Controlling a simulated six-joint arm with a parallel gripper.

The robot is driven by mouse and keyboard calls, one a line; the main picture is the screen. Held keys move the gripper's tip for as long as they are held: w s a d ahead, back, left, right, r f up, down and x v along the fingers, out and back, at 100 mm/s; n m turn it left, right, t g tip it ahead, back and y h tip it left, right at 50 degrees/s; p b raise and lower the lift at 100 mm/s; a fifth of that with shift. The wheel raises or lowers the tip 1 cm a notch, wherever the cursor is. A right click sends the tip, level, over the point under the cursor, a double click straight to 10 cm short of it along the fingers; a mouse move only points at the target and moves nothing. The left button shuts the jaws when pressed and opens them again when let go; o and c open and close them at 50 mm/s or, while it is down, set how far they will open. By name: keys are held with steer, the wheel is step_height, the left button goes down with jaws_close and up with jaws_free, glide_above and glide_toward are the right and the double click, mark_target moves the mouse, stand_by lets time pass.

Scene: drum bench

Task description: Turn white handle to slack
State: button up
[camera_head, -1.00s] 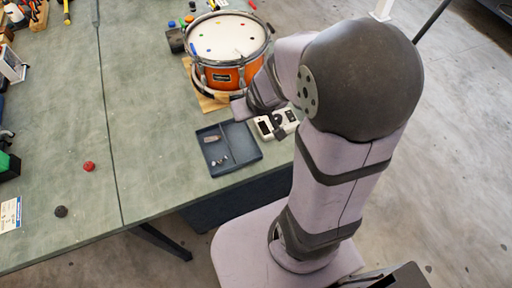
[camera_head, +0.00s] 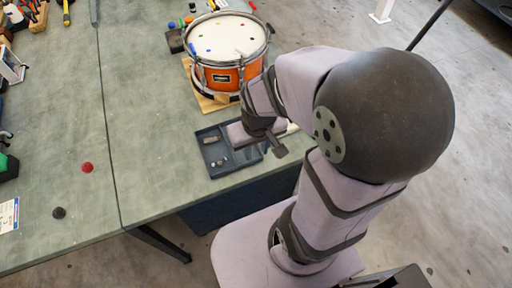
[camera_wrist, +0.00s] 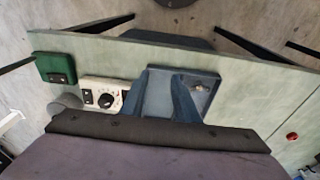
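The orange drum (camera_head: 228,75) with a white head stands on a wooden board on the bench in the camera_head view. I cannot make out a white handle on it, and its right side is partly behind my arm. The end of my arm is over the dark blue tray (camera_head: 213,170), in front of the drum and apart from it. The wrist view shows mostly my own wrist housing, the tray (camera_wrist: 160,95) and the bench edge.
The tray holds small metal parts. Beside it in the wrist view are a white box with a dial (camera_wrist: 104,96) and a green box (camera_wrist: 55,67). A red knob (camera_head: 87,168) and a dark knob (camera_head: 59,212) sit on the left.

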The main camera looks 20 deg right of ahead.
stand_by(0.3)
step_height(320, 180, up, 18)
steer(key=m+g+p, duration=0.2)
steer(key=m+p, duration=0.9)
steer(key=m, duration=2)
glide_above(242, 50)
steer(key=shift+b, duration=0.3)
steer(key=shift+f, duration=0.15)
steer(key=shift+f+p, duration=1.4)
steer(key=shift+f, duration=2.2)
